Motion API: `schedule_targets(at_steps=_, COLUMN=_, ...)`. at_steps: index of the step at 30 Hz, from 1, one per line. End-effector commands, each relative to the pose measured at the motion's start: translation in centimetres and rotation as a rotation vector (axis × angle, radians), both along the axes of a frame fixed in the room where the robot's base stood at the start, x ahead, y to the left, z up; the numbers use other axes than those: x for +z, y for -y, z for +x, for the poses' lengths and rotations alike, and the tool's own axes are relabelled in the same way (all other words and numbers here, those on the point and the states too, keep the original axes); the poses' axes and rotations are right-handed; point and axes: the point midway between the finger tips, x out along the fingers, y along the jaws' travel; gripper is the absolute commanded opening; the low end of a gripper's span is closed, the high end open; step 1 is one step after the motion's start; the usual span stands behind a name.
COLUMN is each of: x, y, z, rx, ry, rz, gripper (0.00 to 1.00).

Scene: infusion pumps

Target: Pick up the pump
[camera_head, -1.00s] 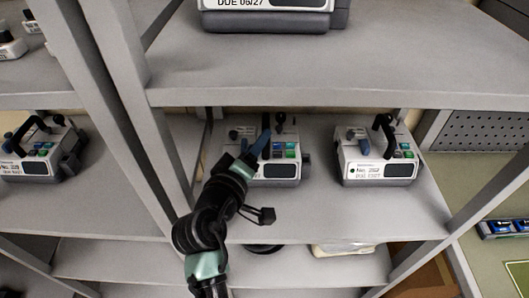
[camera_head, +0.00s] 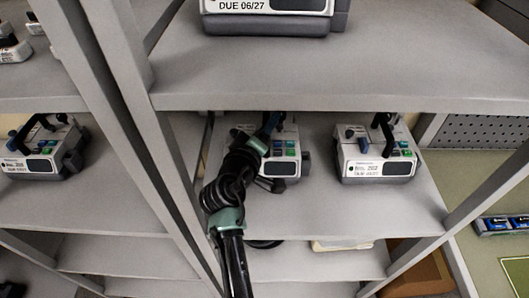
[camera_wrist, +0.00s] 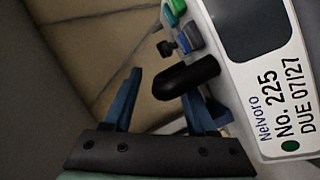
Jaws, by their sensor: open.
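The pump (camera_head: 286,168) in front of my gripper is white and grey with coloured buttons. It stands on the middle shelf, partly hidden by my arm in the head view. In the wrist view, its white label face (camera_wrist: 277,105) reads "No. 225" and fills the right side. Its black handle (camera_wrist: 187,78) shows as a rounded dark bar overlapping the right blue finger. My gripper (camera_wrist: 163,84) is open, with its left finger apart from the handle. I cannot tell whether the handle is fully between the fingers. In the head view my gripper (camera_head: 270,124) is at the pump's top.
A second pump (camera_head: 375,160) stands to the right on the same shelf (camera_head: 340,215). Another pump (camera_head: 42,152) is on the left shelf, and one (camera_head: 275,18) is on the shelf above. The upper shelf's edge (camera_head: 330,100) and a post (camera_head: 125,110) are close to my arm.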

Motion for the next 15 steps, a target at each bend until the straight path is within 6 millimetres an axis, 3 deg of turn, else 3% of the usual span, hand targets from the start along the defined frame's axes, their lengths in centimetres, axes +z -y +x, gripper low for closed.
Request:
schedule_targets(at_steps=2, x=-0.01, y=0.0, z=-0.03, rx=0.0, ry=0.0, rz=0.0, gripper=0.52)
schedule_targets(at_steps=10, x=-0.02, y=-0.02, z=-0.04, rx=0.001, ry=-0.001, rz=0.0, gripper=0.03)
schedule_targets(at_steps=15, x=-0.02, y=-0.02, z=-0.04, rx=0.001, ry=-0.001, rz=0.0, gripper=0.0)
